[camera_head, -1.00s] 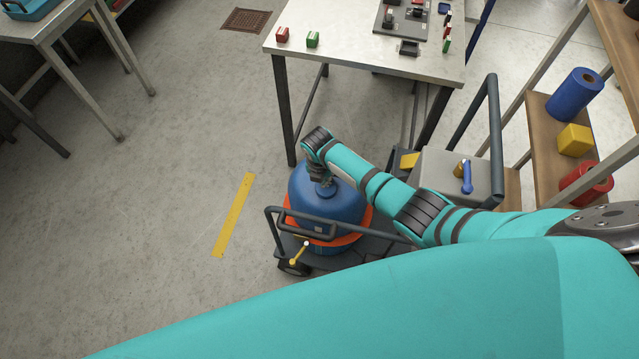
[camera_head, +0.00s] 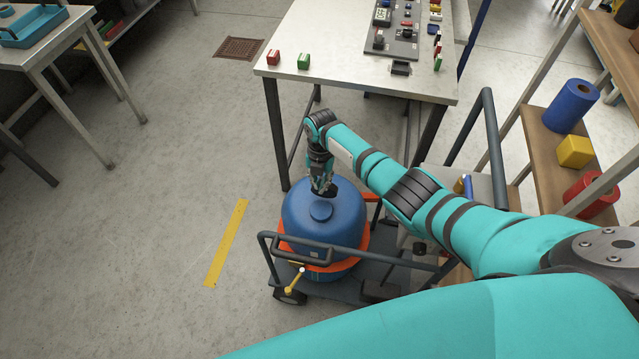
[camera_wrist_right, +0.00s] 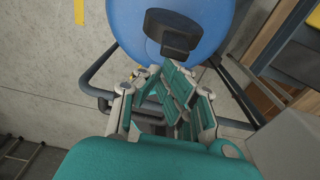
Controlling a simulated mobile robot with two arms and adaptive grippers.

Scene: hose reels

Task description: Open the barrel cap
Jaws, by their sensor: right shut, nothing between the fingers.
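The blue barrel (camera_head: 325,232) stands upright on a dark cart with an orange ring around it. A small round blue bung (camera_head: 320,211) shows on its top. In the right wrist view the barrel top (camera_wrist_right: 205,12) carries a dark cap with a raised grip bar (camera_wrist_right: 172,32). In the head view this cap is mostly hidden behind my right gripper. My right gripper (camera_head: 322,191) points down over the far part of the barrel top, shut and empty. In the wrist view its fingers (camera_wrist_right: 176,92) lie just below the cap, with no clear contact. My left gripper is not in view.
The cart's rail (camera_head: 340,250) and a yellow lever (camera_head: 294,284) are in front of the barrel. A table (camera_head: 330,50) with small blocks and a panel stands behind. A shelf (camera_head: 545,125) is at right. The floor at left is clear, with a yellow strip (camera_head: 226,243).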

